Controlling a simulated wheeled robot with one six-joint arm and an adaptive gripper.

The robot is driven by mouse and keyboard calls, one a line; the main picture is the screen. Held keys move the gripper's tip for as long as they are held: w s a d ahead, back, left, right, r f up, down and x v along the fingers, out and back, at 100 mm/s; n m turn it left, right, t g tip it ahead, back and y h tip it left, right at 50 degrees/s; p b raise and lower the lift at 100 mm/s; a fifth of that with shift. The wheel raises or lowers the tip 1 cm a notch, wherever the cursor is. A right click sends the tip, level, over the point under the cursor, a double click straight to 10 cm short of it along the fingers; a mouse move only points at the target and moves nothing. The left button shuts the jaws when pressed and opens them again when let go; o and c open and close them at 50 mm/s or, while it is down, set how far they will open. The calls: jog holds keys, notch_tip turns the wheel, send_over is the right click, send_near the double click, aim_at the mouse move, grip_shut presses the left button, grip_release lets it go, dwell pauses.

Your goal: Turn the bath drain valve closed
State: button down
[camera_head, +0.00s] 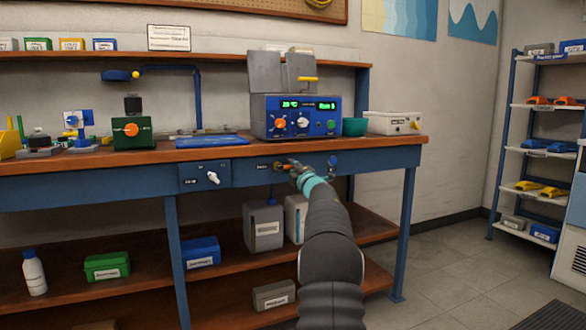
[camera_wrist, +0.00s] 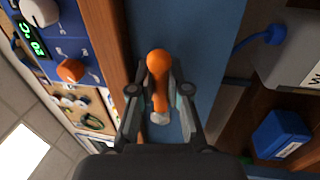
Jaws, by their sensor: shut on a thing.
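The drain valve is on the blue front panel of the bench, with an orange lever handle (camera_wrist: 158,68) that has a rounded end. In the wrist view the handle lies lengthwise between my two fingers. My gripper (camera_wrist: 160,88) is shut on this handle, a finger on each side. In the head view my gripper (camera_head: 290,168) is at the bench front, right of a small label, and mostly hides the valve. The blue bath unit (camera_head: 262,123) with green displays stands on the bench above, its lid plates raised.
A switch panel with a white knob (camera_head: 212,178) is left of my gripper, and a small blue fitting (camera_head: 333,161) is close on its right. A grey container (camera_head: 263,228) stands on the shelf below.

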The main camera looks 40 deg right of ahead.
jog(key=c, duration=1.1)
grip_release()
jog(key=v, duration=1.2)
jog(key=shift+a, duration=0.1)
